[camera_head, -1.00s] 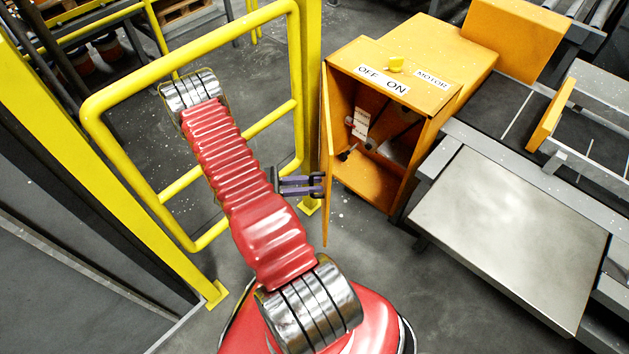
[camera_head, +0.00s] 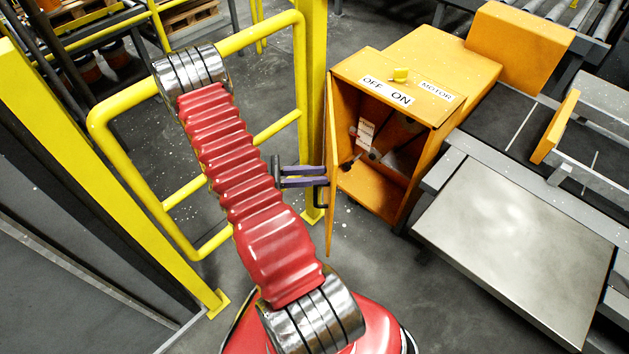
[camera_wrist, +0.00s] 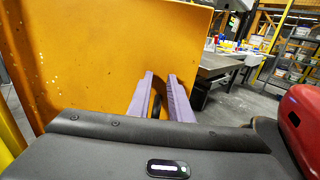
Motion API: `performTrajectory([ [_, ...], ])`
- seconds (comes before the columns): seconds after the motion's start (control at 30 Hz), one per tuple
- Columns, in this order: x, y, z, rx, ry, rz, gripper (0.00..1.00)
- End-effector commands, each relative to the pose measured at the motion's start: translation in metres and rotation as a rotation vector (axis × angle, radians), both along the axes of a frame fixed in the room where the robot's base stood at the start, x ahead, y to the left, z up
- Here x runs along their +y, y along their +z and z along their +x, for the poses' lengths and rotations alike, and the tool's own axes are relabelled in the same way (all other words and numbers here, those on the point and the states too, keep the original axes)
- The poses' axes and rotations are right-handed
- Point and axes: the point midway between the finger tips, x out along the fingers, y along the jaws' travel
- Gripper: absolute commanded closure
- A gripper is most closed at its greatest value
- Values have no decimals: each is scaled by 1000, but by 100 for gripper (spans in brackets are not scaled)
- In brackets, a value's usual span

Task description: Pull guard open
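The guard is an orange hinged door (camera_head: 331,215) on the left side of the open-fronted orange motor box (camera_head: 420,165). It stands swung out and is seen almost edge-on in the head view. A dark loop handle (camera_head: 320,197) sits on its outer face. My gripper (camera_head: 322,176) is beside that face at the handle. In the wrist view the orange door panel (camera_wrist: 120,55) fills the left and middle. The two purple fingers (camera_wrist: 161,76) are apart, with part of the dark handle between them. I see no firm grip on it.
A yellow guard rail (camera_head: 255,40) and post (camera_head: 313,60) stand behind and left of my arm. A grey metal plate (camera_head: 515,250) and conveyor lie right of the box. Bare floor shows below the door.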

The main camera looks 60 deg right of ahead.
Motion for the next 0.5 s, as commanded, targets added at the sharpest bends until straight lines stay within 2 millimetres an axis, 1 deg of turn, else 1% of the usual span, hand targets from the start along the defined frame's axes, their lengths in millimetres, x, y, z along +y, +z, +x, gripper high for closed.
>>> performTrajectory([
  [0.1, 0, 4, 0, 0, 0, 1, 82],
  [0.37, 0, 4, 0, 0, 1, 1, 82],
  [0.5, 1, 5, 1, -4, 0, -1, 91],
])
